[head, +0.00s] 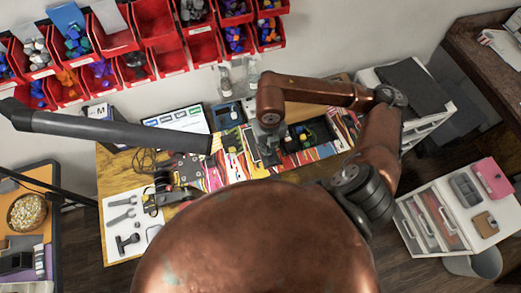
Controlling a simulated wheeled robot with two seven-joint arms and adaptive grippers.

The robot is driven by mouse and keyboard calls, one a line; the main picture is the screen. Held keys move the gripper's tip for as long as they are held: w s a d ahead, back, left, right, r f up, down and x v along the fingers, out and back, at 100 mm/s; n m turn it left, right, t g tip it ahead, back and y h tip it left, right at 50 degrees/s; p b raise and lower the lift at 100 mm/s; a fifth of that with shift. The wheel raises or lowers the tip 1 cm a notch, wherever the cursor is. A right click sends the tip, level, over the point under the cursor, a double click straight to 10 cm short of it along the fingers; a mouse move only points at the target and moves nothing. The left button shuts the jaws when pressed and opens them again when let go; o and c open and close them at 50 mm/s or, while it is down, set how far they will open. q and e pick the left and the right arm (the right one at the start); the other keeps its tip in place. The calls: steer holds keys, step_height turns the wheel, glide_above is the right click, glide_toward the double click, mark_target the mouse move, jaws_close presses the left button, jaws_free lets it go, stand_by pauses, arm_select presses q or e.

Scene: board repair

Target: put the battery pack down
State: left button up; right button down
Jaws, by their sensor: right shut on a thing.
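My right gripper (265,150) hangs at the end of the copper arm that comes in from the right, low over the middle of the workbench. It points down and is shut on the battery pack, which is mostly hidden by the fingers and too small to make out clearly. I cannot tell whether the pack touches the surface below. The workbench (120,178) has a colourful patterned mat (215,178) under the gripper.
A dark open tray (318,132) lies just right of the gripper. A grey lamp arm (100,128) reaches in from the left. A tablet (178,122) stands behind. A white tool mat (125,228) lies front left. Red bins (115,40) hang on the wall.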

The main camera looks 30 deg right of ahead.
steer(key=w+f, duration=0.2)
steer(key=f, duration=0.1)
steer(key=w+f, duration=0.1)
steer(key=shift+w+a+f, duration=0.15)
steer(key=shift+a+f, duration=0.05)
steer(key=shift+a, duration=0.1)
steer(key=shift+w+f+p, duration=0.15)
steer(key=shift+f+p, duration=0.1)
steer(key=shift+f, duration=0.7)
steer(key=shift+w+f+p, duration=0.1)
steer(key=shift+f+p, duration=0.15)
steer(key=shift+f, duration=0.7)
steer(key=shift+f, duration=0.15)
steer(key=c, duration=2)
jaws_free()
steer(key=shift+o, duration=0.2)
step_height(320, 180, up, 12)
steer(key=shift+r+b, duration=0.2)
steer(key=shift+b, duration=0.4)
